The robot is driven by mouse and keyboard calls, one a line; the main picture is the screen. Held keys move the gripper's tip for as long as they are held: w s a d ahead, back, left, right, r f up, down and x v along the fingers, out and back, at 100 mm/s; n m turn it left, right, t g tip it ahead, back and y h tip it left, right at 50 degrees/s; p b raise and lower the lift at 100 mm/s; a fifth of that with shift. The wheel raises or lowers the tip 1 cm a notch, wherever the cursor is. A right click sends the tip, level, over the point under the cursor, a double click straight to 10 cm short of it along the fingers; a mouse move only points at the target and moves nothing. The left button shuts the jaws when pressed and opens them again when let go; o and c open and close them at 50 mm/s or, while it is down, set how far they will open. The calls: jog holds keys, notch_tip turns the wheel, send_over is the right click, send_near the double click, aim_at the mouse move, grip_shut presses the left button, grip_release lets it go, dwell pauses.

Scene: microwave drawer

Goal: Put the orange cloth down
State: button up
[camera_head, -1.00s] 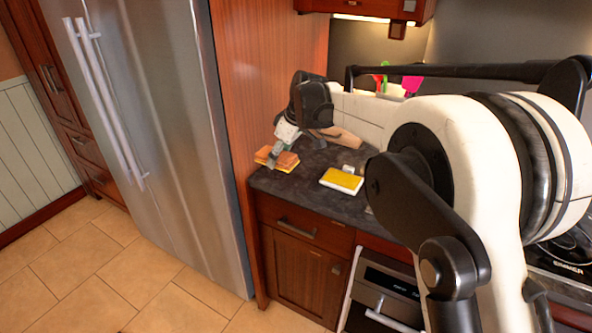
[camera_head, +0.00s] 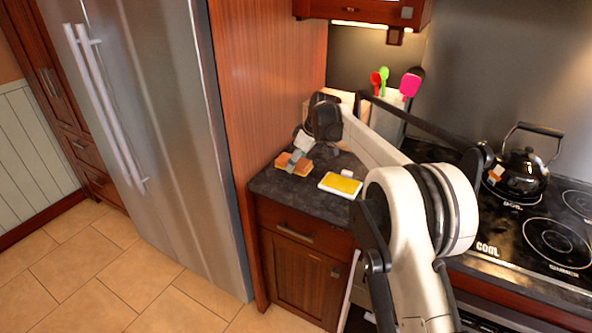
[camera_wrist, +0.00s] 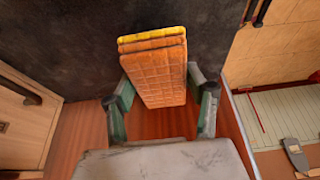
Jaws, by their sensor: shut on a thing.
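The orange cloth (camera_head: 291,168) is a folded, quilted-looking stack with a yellow layer at one end. In the head view it is over the left part of the dark countertop (camera_head: 280,185), near the wooden side panel. My gripper (camera_head: 297,157) is shut on it. In the wrist view the cloth (camera_wrist: 160,75) sits between the two green-and-grey fingers of my gripper (camera_wrist: 161,92), sticking out past them against the dark counter surface. I cannot tell whether its underside touches the counter.
A yellow-topped white pad (camera_head: 341,185) lies on the counter right of the cloth. A utensil holder (camera_head: 387,116) stands at the back. A black kettle (camera_head: 520,175) is on the stove (camera_head: 550,240) at right. The fridge (camera_head: 185,130) is at left.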

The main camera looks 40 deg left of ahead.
aim_at(296, 177)
jog(key=shift+f, duration=1.8)
jog(key=shift+f, duration=0.1)
jog(key=shift+f, duration=0.1)
jog(key=o, duration=1.3)
jog(key=shift+o, duration=0.2)
jog(key=v, duration=1.2)
jog(key=shift+r, duration=0.25)
